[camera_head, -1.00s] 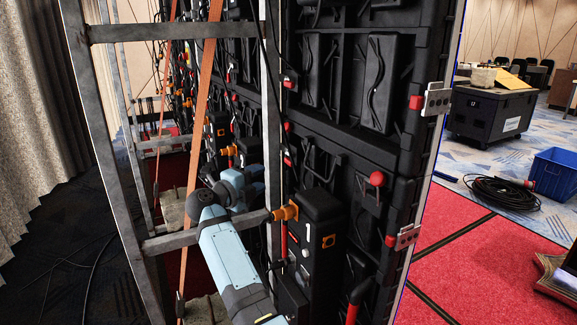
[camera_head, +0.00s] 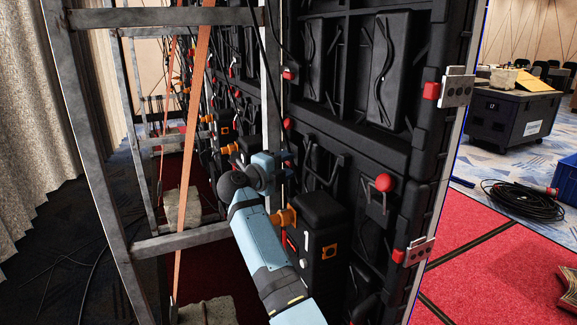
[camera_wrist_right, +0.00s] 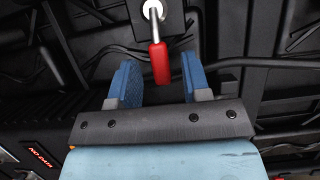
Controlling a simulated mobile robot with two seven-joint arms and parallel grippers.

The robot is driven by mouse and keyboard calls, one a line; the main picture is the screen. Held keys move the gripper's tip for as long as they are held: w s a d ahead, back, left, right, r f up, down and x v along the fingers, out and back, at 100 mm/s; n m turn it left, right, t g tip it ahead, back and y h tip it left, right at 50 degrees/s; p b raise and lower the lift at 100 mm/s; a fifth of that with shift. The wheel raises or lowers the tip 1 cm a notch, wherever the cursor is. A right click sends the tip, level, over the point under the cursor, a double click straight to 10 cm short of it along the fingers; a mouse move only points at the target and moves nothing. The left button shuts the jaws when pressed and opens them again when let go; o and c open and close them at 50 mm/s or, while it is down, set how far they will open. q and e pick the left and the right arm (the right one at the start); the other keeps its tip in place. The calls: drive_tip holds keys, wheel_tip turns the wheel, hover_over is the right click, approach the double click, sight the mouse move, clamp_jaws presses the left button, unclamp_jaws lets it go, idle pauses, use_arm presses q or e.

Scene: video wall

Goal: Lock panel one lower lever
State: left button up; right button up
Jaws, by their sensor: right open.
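In the right wrist view a lever with a red handle (camera_wrist_right: 160,64) hangs down from a round white pivot on the black panel back. My right gripper (camera_wrist_right: 157,68) is open, its blue fingers on either side of the handle's lower end, with gaps on both sides. I cannot tell its exact depth to the lever. In the head view my right gripper (camera_head: 287,170) is at the panel's left edge, just above the black box (camera_head: 322,212) marked 1. The lever is hard to make out there behind the gripper. My left gripper is not in view.
A grey metal frame (camera_head: 182,243) and an orange strap (camera_head: 190,150) stand left of my arm. Cables hang along the panel edge. A red knob (camera_head: 385,182) and side clamps (camera_head: 413,252) project from the panel. Open red carpet (camera_head: 480,265) lies to the right.

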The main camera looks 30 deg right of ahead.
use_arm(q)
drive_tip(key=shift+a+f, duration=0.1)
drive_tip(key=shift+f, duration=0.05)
use_arm(e)
clamp_jaws()
